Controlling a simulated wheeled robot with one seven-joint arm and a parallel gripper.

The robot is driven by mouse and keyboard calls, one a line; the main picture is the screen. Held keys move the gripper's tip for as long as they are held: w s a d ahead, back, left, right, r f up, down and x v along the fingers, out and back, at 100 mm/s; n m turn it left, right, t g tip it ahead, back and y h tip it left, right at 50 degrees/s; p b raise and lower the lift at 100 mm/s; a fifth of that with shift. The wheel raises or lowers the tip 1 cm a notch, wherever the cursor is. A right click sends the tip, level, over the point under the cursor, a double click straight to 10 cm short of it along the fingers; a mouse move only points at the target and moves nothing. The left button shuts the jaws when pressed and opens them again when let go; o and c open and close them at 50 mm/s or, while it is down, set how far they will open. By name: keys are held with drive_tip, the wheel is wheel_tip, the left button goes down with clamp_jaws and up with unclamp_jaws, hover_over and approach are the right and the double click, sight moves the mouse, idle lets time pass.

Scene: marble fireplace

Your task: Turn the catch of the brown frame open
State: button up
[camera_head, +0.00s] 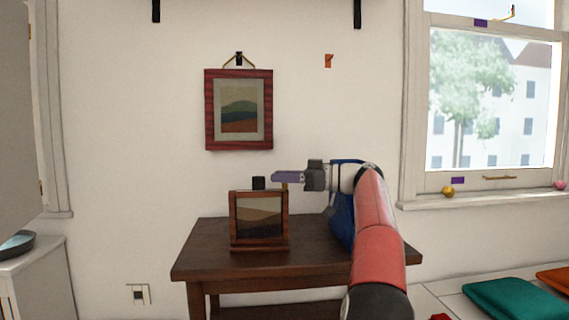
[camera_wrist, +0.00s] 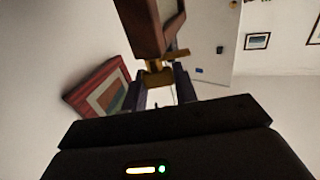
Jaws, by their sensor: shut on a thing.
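The brown frame (camera_head: 258,225) stands upright on the dark wooden table (camera_head: 330,258), with a landscape picture in it. It also shows at the top of the wrist view (camera_wrist: 148,32). A brass-coloured catch (camera_wrist: 156,77) sits at the frame's edge, with a small arm sticking out to the right in that view. In the head view only a bit of brass shows under my fingers, at the frame's upper right corner. My gripper (camera_head: 283,177) reaches in from the right, its purple fingers on either side of the catch (camera_wrist: 158,84) and shut on it.
A red-framed picture (camera_head: 210,110) hangs on the wall above, from a cord on a hook. A small black block (camera_head: 259,183) shows just above the brown frame. The table's left part is clear.

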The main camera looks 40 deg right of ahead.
drive_tip(key=shift+n+g+y+p, duration=0.3)
drive_tip(key=shift+y+p, duration=0.1)
drive_tip(key=o, duration=1)
